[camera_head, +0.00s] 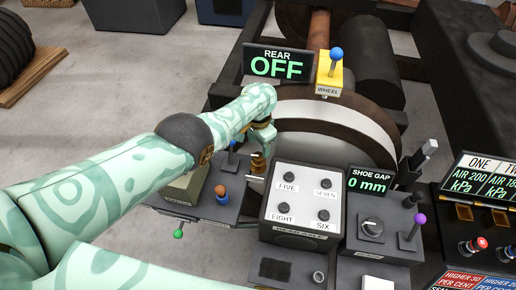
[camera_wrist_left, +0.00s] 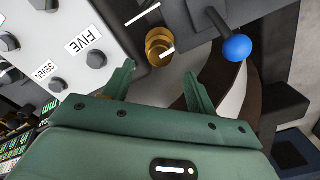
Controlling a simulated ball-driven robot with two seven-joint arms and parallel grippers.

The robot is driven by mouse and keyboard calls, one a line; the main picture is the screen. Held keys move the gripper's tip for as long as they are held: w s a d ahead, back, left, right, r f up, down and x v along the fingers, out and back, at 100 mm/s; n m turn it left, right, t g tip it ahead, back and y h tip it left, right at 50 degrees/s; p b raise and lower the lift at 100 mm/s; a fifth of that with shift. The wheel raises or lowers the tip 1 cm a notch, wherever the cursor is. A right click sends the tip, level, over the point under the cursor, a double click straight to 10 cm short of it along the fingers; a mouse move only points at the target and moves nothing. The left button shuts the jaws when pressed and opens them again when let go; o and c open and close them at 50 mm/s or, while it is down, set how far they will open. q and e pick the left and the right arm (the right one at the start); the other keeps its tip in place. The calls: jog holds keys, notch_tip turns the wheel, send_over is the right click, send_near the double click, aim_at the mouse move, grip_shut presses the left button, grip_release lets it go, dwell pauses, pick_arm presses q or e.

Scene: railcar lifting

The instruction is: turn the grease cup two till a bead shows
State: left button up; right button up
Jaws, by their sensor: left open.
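A small brass cup (camera_head: 258,162), which I take for a grease cup, stands left of the white numbered panel. No number shows on it. It also shows in the left wrist view (camera_wrist_left: 158,42), with a thin white line across its lower right edge. My left gripper (camera_head: 262,138) is open just above and behind the cup. In the left wrist view the two green fingers (camera_wrist_left: 160,82) are spread, with the cup beyond their tips, roughly between them. They look apart from it. I cannot make out any bead. My right gripper is in neither view.
A blue-knobbed lever (camera_wrist_left: 236,48) stands close beside the cup. The white panel (camera_head: 303,200) has knobs FIVE, SEVEN, EIGHT and SIX. An orange knob (camera_head: 221,191) is nearby. Signs read REAR OFF (camera_head: 277,65) and SHOE GAP 0 mm (camera_head: 370,181). A wheel (camera_head: 335,118) lies behind.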

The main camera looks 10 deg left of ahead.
aim_at(259, 156)
pick_arm(q)
notch_tip(259, 156, up, 9)
jog(key=p, duration=0.5)
jog(key=shift+r+p, duration=0.2)
jog(key=shift+p, duration=0.15)
